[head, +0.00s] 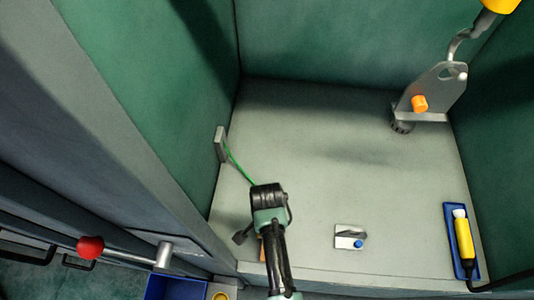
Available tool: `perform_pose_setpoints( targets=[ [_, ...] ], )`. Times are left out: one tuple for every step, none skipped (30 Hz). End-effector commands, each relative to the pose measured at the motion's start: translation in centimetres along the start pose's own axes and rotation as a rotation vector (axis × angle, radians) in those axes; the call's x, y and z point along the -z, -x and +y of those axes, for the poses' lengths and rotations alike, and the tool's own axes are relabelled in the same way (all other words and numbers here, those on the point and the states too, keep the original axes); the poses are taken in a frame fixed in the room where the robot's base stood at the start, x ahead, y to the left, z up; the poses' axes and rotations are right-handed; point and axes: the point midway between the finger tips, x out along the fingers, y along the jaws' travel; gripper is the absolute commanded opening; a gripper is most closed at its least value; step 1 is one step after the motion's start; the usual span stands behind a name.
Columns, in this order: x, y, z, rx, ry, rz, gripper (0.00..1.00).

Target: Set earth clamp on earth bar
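A green cable (238,168) runs from a grey plate (221,145) on the left wall down to behind the dark end of my arm. I cannot tell whether this plate is the earth bar. My gripper (247,233) is low over the front left of the grey floor, mostly hidden by my wrist. A small dark piece shows at its left and a bit of orange beside it. The earth clamp cannot be made out clearly; the cable's near end is hidden. Whether my fingers are open or shut on something does not show.
A pale block with a blue knob (358,243) lies right of my arm. A yellow handset in a blue tray (461,240) is at the far right. A metal bracket with an orange knob (420,104) stands at back right. A red-knobbed lever (90,247) is front left. The middle floor is clear.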

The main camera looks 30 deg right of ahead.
Motion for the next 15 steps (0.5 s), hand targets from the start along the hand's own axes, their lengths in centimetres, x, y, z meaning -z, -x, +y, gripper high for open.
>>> perform_pose_setpoints(
  targets=[
    [0.02,0.16,-0.06,0.001,0.0,0.001,0.0],
    [0.02,0.17,-0.06,0.001,0.0,0.001,0.0],
    [0.02,0.16,-0.07,0.002,0.0,0.001,0.0],
    [0.02,0.14,-0.07,0.002,0.0,0.001,0.0],
    [0.02,0.1,-0.07,0.002,0.0,0.001,0.0],
    [0.02,0.04,-0.07,0.002,0.0,0.001,0.0],
    [0.02,0.0,-0.07,0.002,0.0,0.001,0.0],
    [0.02,-0.04,-0.07,0.002,0.0,0.001,0.0],
    [0.02,-0.1,-0.07,0.002,0.0,0.001,0.0],
    [0.02,-0.15,-0.07,0.001,0.0,0.001,0.0],
    [0.01,-0.21,-0.06,0.001,0.0,0.001,0.0],
    [0.01,-0.3,-0.06,0.001,0.0,0.001,0.0],
    [0.01,-0.36,-0.06,0.001,0.0,0.001,0.0],
    [0.01,-0.43,-0.06,0.001,0.0,0.001,0.0],
    [0.0,-0.51,-0.05,0.001,0.0,0.001,0.0]
  ],
)
